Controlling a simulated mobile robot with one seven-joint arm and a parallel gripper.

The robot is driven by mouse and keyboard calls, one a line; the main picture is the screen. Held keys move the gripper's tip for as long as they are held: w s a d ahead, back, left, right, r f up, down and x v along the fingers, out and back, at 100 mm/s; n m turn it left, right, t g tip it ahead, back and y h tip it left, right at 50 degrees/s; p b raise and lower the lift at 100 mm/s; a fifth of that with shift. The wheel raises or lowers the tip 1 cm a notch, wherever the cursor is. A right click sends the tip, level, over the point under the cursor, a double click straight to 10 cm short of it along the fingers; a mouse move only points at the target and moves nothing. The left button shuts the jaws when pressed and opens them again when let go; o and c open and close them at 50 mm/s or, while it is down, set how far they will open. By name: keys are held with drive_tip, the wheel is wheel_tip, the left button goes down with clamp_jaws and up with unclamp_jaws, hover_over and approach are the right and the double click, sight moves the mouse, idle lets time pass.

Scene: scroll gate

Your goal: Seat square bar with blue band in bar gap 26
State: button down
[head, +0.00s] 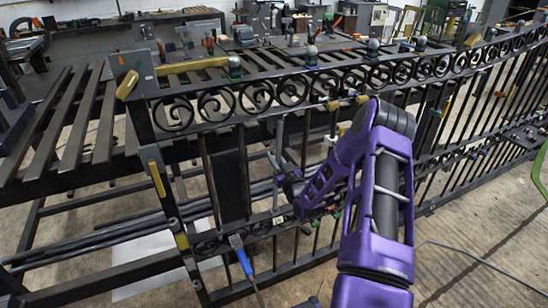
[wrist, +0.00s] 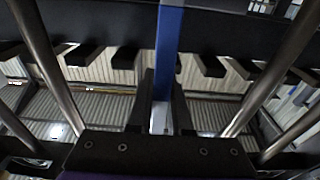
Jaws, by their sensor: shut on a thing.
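In the wrist view, my gripper (wrist: 164,88) is shut on a square bar with a blue band (wrist: 170,30). The blue face runs up out of the picture, and a pale grey part shows low between the fingers. In the head view, my gripper (head: 284,178) is at the scroll gate (head: 320,82), left of my purple forearm. I cannot make out the held bar clearly there. The black gate has a row of scrolls along the top and upright bars below. I cannot tell which opening is bar gap 26, or whether the bar touches the gate.
A blue-handled tool (head: 243,258) is at the lower left of the gate. A dark flat panel (head: 230,185) stands among the uprights. A slatted bench (head: 80,125) is behind, and a cluttered workbench (head: 140,40) farther back. The floor at right (head: 480,240) is mostly clear, with a cable.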

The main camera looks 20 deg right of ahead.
drive_tip(key=shift+f, duration=0.9)
idle(0.6)
drive_tip(key=shift+w+r+g, duration=0.15)
drive_tip(key=shift+w+g, duration=0.15)
drive_tip(key=shift+w, duration=0.95)
idle(0.9)
drive_tip(key=c, duration=0.8)
unclamp_jaws()
drive_tip(key=shift+c, duration=0.2)
drive_tip(key=shift+o, duration=0.4)
drive_tip(key=shift+s+f, duration=0.1)
drive_tip(key=shift+f, duration=0.15)
drive_tip(key=s, duration=1.7)
drive_tip(key=shift+s+d+p, duration=0.15)
drive_tip(key=shift+d+p, duration=0.1)
drive_tip(key=shift+p, duration=0.2)
drive_tip(key=shift+f, duration=0.1)
